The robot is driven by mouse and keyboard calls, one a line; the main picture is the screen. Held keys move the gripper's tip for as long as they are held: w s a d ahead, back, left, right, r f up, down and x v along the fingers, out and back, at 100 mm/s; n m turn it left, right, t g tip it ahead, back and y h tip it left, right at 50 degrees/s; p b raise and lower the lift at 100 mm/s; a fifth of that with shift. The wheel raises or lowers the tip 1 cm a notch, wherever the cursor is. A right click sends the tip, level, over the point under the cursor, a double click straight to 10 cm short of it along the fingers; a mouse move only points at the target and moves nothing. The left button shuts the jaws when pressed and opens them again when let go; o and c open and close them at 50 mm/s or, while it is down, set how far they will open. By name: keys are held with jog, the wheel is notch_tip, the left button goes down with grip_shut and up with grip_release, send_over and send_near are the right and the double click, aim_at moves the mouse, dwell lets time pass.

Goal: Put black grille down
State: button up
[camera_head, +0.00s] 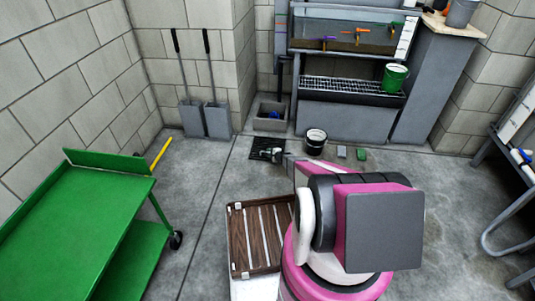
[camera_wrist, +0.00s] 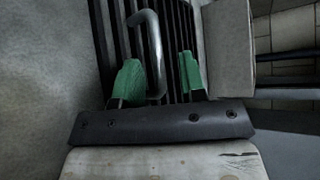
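The black grille (camera_head: 257,154) lies on the concrete floor near the back wall, just in front of a grey bin. In the wrist view its dark parallel slats (camera_wrist: 178,22) fill the upper middle, and its bent metal handle (camera_wrist: 154,45) rises toward the camera. My gripper (camera_head: 272,154) is over the grille's right part. Its green fingertips (camera_wrist: 160,80) stand apart on either side of one leg of the handle. A gap shows between the handle and the right fingertip.
A grey bin (camera_head: 270,116) stands behind the grille, and a dark bucket (camera_head: 315,141) stands to its right. Two grey dustpans (camera_head: 204,119) lean at the wall. A wooden slatted crate (camera_head: 259,236) and green cart (camera_head: 95,205) are nearer. Floor left of the grille is clear.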

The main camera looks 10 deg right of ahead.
jog(key=r+v, duration=0.1)
jog(key=v, duration=0.8)
jog(key=s+a+r+n+g, duration=0.35)
jog(key=s+r, duration=0.35)
jog(key=r, duration=0.3)
jog(key=s+a+r+n+g, duration=0.2)
jog(key=s+a+r+n, duration=0.25)
jog(key=s+r, duration=0.4)
jog(key=s+a+r+n+g, duration=0.35)
jog(key=s+a+r, duration=0.2)
jog(key=r, duration=0.55)
jog(key=s+d+r+n+g+h, duration=0.1)
jog(key=s+d+r+n+h, duration=0.1)
jog(key=s+r, duration=0.6)
jog(key=s+d+r+n+g+h, duration=0.1)
jog(key=s+d+r+n+h, duration=0.1)
jog(key=s+r+h, duration=0.3)
jog(key=s+r+n, duration=0.1)
jog(key=s+r, duration=0.3)
jog(key=s, duration=0.4)
jog(key=shift+s+d+g, duration=0.25)
jog(key=shift+d+g, duration=0.1)
jog(key=shift+g, duration=0.05)
jog(key=shift+r, duration=0.1)
